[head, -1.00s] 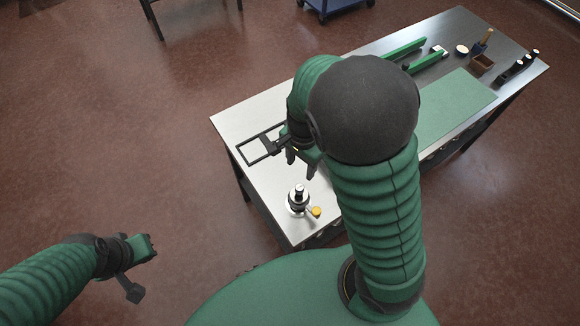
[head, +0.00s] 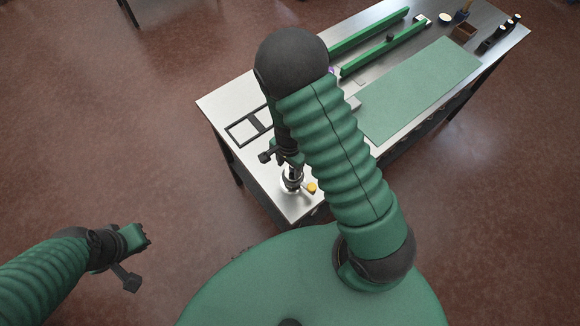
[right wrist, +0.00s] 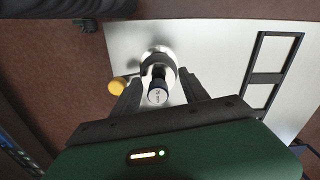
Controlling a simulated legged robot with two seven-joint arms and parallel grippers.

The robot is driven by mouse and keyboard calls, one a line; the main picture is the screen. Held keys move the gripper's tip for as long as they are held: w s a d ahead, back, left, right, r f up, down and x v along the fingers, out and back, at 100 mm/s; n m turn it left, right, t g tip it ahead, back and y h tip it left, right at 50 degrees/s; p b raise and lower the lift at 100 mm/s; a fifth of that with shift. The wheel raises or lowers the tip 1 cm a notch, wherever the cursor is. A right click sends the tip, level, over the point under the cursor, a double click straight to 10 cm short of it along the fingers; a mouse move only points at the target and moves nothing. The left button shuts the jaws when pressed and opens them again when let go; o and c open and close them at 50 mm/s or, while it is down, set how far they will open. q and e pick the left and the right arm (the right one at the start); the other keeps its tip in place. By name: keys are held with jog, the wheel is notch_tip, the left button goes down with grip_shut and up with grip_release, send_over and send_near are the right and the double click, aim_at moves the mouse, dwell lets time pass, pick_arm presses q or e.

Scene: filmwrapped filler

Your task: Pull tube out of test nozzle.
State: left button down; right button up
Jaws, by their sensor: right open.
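The test nozzle (head: 291,185) is a round metal fitting standing upright near the bench's near-left corner, with a yellow knob (head: 311,188) beside it. In the right wrist view the nozzle (right wrist: 160,57) has a dark tube with a pale, marked end (right wrist: 157,94) pointing toward the camera. My right gripper (head: 291,163) is above the nozzle, pointing down. In the right wrist view its two dark fingers (right wrist: 160,95) are apart, one on each side of the tube. Whether they touch it is unclear. My left gripper (head: 142,237) is off to the left, away from the bench.
A black rectangular frame (head: 249,128) lies left of the nozzle on the metal bench (head: 215,105). A green mat (head: 420,92), green rails (head: 382,47), a brown box (head: 464,32) and dark bottles (head: 497,35) are farther along. Floor left of the bench is clear.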

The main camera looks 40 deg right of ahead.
jog(key=shift+f, duration=0.5)
jog(key=shift+d+f, duration=0.1)
jog(key=shift+f, duration=0.1)
jog(key=shift+s+d+f, duration=0.1)
jog(key=shift+d+f, duration=0.1)
jog(key=shift+d, duration=0.9)
jog(key=shift+c, duration=0.2)
jog(key=shift+d, duration=0.15)
jog(key=shift+c, duration=2.5)
jog(key=shift+a, duration=0.6)
jog(key=c, duration=0.5)
jog(key=shift+a+r, duration=0.1)
jog(key=shift+a, duration=0.25)
grip_shut()
jog(key=shift+o, duration=1.1)
grip_release()
jog(key=shift+d, duration=0.35)
grip_shut()
pick_arm(q)
jog(key=shift+s+d+r, duration=0.1)
jog(key=shift+d, duration=0.6)
jog(key=shift+a, duration=0.1)
